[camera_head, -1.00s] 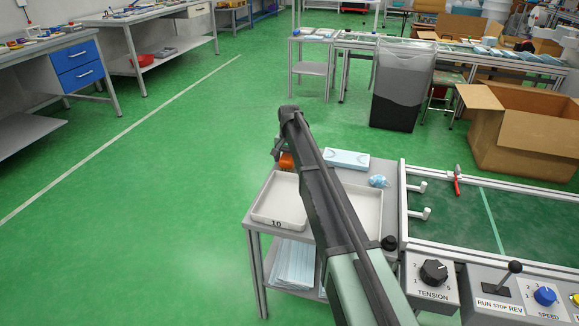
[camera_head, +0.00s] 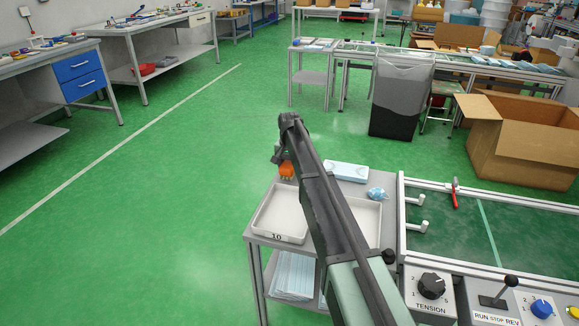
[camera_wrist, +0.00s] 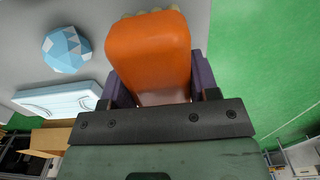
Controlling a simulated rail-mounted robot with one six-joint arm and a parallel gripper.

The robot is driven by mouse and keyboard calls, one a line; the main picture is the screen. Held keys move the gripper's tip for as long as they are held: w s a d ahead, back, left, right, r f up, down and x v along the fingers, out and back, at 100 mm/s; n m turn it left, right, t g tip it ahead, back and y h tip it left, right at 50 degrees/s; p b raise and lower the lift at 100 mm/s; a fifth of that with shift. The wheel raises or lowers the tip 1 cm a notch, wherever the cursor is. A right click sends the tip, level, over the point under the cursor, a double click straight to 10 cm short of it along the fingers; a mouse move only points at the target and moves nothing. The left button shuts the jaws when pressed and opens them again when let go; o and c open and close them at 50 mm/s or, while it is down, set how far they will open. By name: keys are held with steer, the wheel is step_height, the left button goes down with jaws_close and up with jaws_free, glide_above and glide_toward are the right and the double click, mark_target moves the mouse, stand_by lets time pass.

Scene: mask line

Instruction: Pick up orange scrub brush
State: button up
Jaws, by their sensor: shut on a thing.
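The orange scrub brush (camera_head: 287,169) is at the far left end of the small grey side table in the head view. In the wrist view the brush (camera_wrist: 149,50) fills the space between the two purple fingers, with pale bristles just showing at its far edge. My gripper (camera_wrist: 155,90) is shut on it. In the head view my arm hides part of the table, and the gripper (camera_head: 284,160) shows small beside the brush. I cannot tell how far the brush is above the tabletop.
A white tray marked 10 (camera_head: 277,235) lies on the side table, with another white tray (camera_head: 369,222) beyond my arm. A light-blue box (camera_head: 346,171) and a blue faceted ball (camera_head: 377,193) are close by. A conveyor (camera_head: 520,230) with a red-handled tool (camera_head: 455,195) stands to the right.

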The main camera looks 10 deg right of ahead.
step_height(320, 180, up, 18)
steer(key=p, duration=1.6)
steer(key=shift+f, duration=0.1)
